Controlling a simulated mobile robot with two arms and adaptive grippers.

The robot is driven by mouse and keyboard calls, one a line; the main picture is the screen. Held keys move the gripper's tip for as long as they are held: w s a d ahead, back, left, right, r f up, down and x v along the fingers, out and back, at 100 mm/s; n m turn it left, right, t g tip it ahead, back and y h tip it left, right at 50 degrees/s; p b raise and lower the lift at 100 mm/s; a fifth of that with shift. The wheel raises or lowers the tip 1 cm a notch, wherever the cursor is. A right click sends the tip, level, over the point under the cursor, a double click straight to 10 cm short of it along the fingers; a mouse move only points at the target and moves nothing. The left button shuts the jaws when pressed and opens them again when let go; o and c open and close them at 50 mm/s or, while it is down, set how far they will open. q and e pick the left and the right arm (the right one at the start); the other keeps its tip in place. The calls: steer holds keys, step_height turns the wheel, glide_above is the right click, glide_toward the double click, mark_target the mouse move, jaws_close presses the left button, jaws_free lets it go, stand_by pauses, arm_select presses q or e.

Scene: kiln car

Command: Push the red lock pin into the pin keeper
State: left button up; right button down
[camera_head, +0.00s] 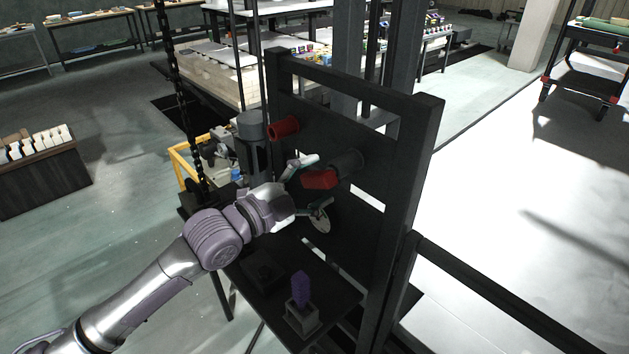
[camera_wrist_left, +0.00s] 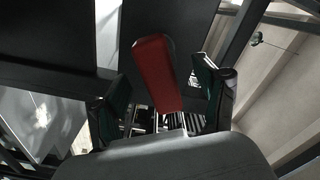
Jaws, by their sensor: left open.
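A red block-like piece (camera_head: 320,179), which looks like the lock pin, is at the dark upright panel (camera_head: 345,228). It also shows in the left wrist view (camera_wrist_left: 155,72), between my left fingers. My left gripper (camera_head: 313,184) is open around it, with gaps visible on both sides in the wrist view (camera_wrist_left: 162,85). A dark grey cylinder (camera_head: 347,163) sticks out just behind the red piece; I cannot tell whether it is the pin keeper. A second red part, a round cylinder (camera_head: 284,128), sticks out from the panel further up and left. My right gripper is not in view.
A dark shelf (camera_head: 345,298) below the arm holds a small holder with a purple piece (camera_head: 300,290). A hanging chain (camera_head: 181,95) and a grey cylinder (camera_head: 252,126) stand left of the panel. A dark rail (camera_head: 500,288) runs at the right.

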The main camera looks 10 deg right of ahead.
arm_select(q)
steer(key=shift+a, duration=0.15)
steer(key=shift+p+v, duration=0.4)
steer(key=shift+v, duration=1.5)
steer(key=shift+s+a, duration=0.15)
steer(key=shift+s, duration=0.1)
steer(key=v, duration=1.2)
stand_by(0.8)
